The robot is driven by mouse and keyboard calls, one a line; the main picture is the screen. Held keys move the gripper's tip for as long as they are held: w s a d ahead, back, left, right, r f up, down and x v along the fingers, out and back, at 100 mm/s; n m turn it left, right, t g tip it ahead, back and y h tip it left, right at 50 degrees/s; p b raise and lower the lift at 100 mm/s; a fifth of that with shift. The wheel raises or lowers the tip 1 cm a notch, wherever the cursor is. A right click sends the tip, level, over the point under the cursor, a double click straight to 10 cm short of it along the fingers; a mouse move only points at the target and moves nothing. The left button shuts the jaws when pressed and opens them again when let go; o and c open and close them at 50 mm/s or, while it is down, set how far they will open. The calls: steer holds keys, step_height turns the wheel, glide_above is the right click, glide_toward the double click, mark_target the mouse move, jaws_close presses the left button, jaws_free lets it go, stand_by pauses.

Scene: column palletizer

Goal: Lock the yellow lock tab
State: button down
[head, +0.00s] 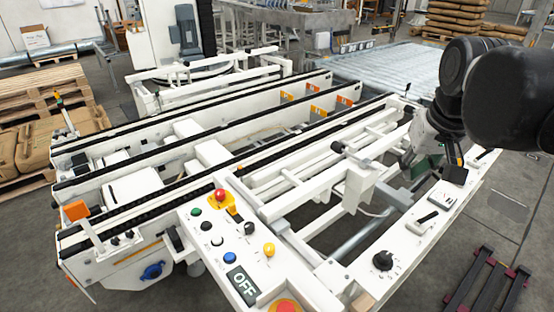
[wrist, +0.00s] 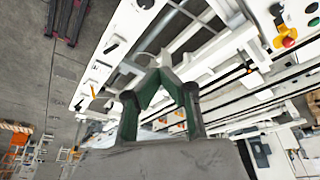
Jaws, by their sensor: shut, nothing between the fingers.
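A small yellow-orange tab (wrist: 93,90) stands on the white panel in the wrist view, left of my gripper. It is small there, and I cannot tell whether it is in its locked position. In the head view a thin orange piece (head: 461,161) shows at the black part near the panel's far end, close to my arm; it appears to be the same tab. My gripper (wrist: 157,74) is shut and empty, its green fingers meeting at the tips. The tips are apart from the tab, over the machine's open frame beside the panel. In the head view my gripper (head: 424,168) is partly hidden.
A control panel with several buttons, including a red one (head: 220,195), stands at front centre. White rails (head: 290,165) border the gripper's area. Floor shows at right.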

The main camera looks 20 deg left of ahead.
steer(key=w+a+f+n+g, duration=0.1)
steer(key=w+a, duration=0.2)
steer(key=a, duration=0.5)
steer(key=w+a+f+n+g+h+p, duration=0.15)
steer(key=w+a, duration=0.25)
steer(key=a, duration=0.4)
steer(key=w+a+f+n+g+y, duration=0.1)
steer(key=w+a+n, duration=0.15)
steer(key=a, duration=0.65)
steer(key=n+g+h+p, duration=0.1)
steer(key=n+g+h, duration=0.1)
steer(key=n+h, duration=0.1)
glide_toward(232, 207)
steer(key=w+a+r, duration=0.1)
steer(key=w+a, duration=0.1)
steer(key=a, duration=0.1)
steer(key=shift+s+r, duration=0.1)
steer(key=shift+s, duration=0.05)
steer(key=shift+d, duration=0.1)
steer(key=x, duration=1)
steer(key=shift+b, duration=0.4)
